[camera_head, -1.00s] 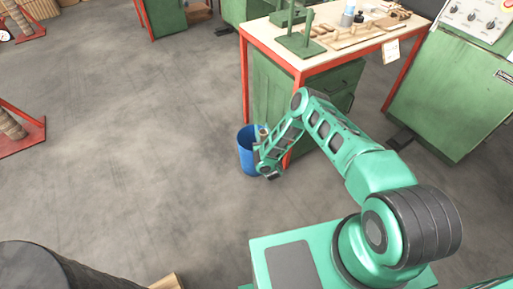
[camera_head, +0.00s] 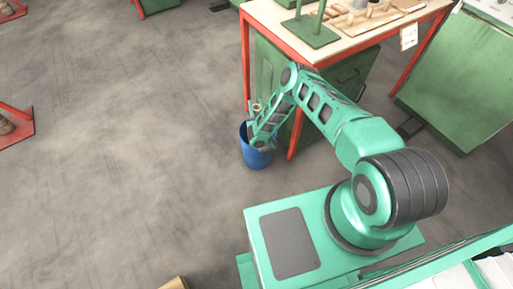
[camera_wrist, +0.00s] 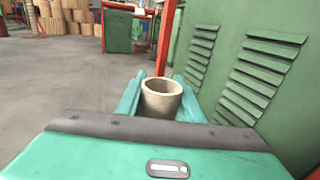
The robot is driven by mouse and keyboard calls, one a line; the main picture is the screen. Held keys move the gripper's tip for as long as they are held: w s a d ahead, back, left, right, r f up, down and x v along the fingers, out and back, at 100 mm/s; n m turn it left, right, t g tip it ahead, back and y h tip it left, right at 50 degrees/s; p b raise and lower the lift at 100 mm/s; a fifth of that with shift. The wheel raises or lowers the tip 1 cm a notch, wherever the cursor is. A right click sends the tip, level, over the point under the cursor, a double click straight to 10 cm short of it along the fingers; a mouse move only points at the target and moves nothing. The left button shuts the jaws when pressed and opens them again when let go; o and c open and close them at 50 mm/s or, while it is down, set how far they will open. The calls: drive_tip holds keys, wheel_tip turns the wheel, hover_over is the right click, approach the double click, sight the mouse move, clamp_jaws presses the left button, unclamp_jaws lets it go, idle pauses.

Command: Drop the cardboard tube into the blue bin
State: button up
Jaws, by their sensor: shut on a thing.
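The cardboard tube (camera_wrist: 161,99) is pale tan, with its open round end facing up in the wrist view. My gripper (camera_wrist: 160,92) is shut on it, one teal finger on each side. The tube's end (camera_head: 256,107) also shows small in the head view, just above the bin. The blue bin (camera_head: 257,158) stands on the floor at the left front of the workbench. My arm covers part of the bin's right side and rim. The bin is not seen in the wrist view. I cannot tell whether the tube is inside the bin's rim or only over it.
The workbench (camera_head: 270,30) with red legs and a green cabinet (camera_head: 345,80) stands right beside the bin. Its louvred green panel (camera_wrist: 255,75) is close on the right in the wrist view. Grey floor (camera_head: 130,130) to the left is clear.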

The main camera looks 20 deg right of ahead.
drive_tip(key=shift+d+f, duration=0.25)
drive_tip(key=shift+f, duration=0.75)
drive_tip(key=shift+d+f, duration=0.2)
drive_tip(key=shift+f, duration=0.75)
